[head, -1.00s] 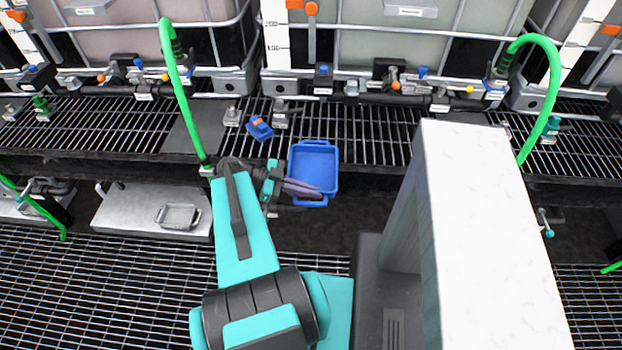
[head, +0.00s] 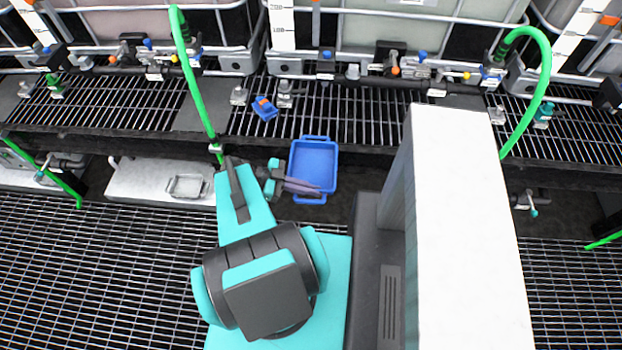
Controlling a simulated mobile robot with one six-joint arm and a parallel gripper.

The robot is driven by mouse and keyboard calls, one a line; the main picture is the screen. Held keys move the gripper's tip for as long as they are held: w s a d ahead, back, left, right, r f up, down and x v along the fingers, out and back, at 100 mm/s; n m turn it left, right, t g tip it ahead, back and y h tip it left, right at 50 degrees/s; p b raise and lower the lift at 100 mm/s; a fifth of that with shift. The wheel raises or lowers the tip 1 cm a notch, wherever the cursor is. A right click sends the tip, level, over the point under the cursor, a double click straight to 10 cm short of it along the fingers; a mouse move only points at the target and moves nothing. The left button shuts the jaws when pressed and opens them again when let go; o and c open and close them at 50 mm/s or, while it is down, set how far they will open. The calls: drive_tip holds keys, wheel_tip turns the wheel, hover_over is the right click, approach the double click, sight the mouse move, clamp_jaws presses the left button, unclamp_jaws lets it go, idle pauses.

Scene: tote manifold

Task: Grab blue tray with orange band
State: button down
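A blue open tray (head: 314,150) with a loop handle at its far and near ends shows in the head view, in front of the rack edge; I see no orange band on it. My gripper (head: 302,187) reaches in from the left, its dark fingers overlapping the tray's near left part. The tray keeps its place at the fingers while the rack shifts, so the gripper appears shut on it; the exact contact is hidden. A small blue piece with an orange band (head: 264,108) lies on the black grating, beyond and left of the tray, apart from my gripper.
The black grated rack (head: 360,115) runs across the view, with hoses, valves and large containers behind it. A green hose (head: 193,80) rises just left of my gripper. A white-topped block (head: 465,220) stands close on the right. A grey metal plate (head: 140,180) lies left.

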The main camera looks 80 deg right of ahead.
drive_tip(key=shift+a+r+p, duration=0.1)
drive_tip(key=shift+a+p, duration=0.6)
drive_tip(key=shift+a, duration=0.15)
